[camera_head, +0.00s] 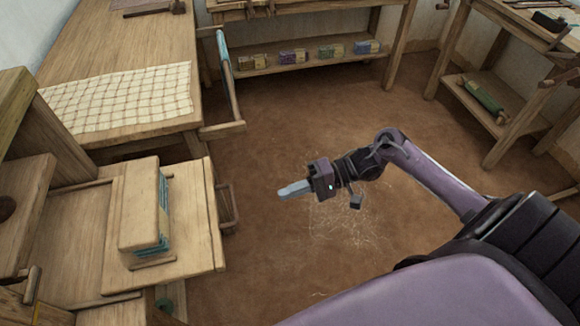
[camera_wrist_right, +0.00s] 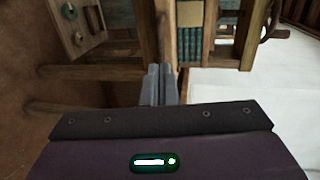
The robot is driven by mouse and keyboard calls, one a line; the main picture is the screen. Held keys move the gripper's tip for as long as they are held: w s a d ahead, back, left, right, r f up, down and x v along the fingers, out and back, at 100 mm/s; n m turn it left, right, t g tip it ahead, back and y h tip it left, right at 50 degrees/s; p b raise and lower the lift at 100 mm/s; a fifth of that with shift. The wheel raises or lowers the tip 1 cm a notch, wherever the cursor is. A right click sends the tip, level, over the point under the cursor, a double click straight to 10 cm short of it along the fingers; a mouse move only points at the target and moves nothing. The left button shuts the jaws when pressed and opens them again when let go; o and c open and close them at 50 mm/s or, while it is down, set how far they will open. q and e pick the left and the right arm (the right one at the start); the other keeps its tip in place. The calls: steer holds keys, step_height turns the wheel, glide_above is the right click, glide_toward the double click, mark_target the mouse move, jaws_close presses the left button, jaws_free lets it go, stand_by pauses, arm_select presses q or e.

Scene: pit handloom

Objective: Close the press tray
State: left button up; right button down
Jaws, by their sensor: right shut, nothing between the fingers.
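The press tray (camera_head: 190,235) is a pale wooden board at the lower left of the head view, standing out from the wooden press frame (camera_head: 22,200). A wooden handle (camera_head: 229,208) is on its right-hand front edge. A thick wooden block (camera_head: 140,205) and a teal stack (camera_head: 163,210) stand on the tray. My right gripper (camera_head: 283,191) is shut and empty, to the right of the handle and apart from it in the head view. Its closed fingers also show in the right wrist view (camera_wrist_right: 160,85), with a teal stack (camera_wrist_right: 190,45) beyond. My left gripper is out of view.
A table with a checked cloth (camera_head: 120,97) stands behind the press, with a wooden bar frame (camera_head: 228,80) at its end. A back shelf (camera_head: 300,65) holds several small bundles. Another bench (camera_head: 500,110) stands at the right. The brown floor between is open.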

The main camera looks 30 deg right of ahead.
steer(key=x, duration=1)
steer(key=shift+w+a, duration=0.1)
steer(key=shift+w, duration=0.05)
steer(key=shift+a, duration=0.1)
